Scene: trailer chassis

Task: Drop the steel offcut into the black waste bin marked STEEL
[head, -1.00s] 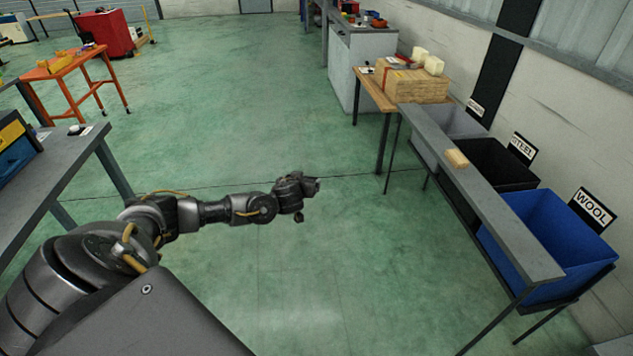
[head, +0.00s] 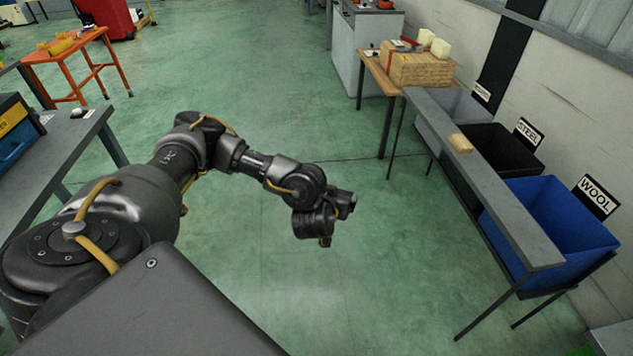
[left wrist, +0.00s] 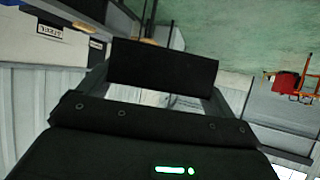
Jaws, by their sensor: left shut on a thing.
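The black waste bin (head: 503,148) stands in the rack at the right of the head view, with a STEEL sign (head: 528,134) behind it. The sign also shows in the left wrist view (left wrist: 49,30). My left gripper (head: 325,242) is over open floor, well left of the bins; its fingers are hard to make out in the head view. In the left wrist view it is shut on a dark flat slab, the steel offcut (left wrist: 162,68), which spans between the fingers. The offcut cannot be made out in the head view. My right gripper is not in view.
A grey ledge (head: 500,210) runs along the front of the bins, with a small yellowish block (head: 461,143) on it. A blue WOOL bin (head: 560,225) is nearer and a grey bin (head: 450,105) farther. A wooden table (head: 372,75) stands beyond. The middle floor is clear.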

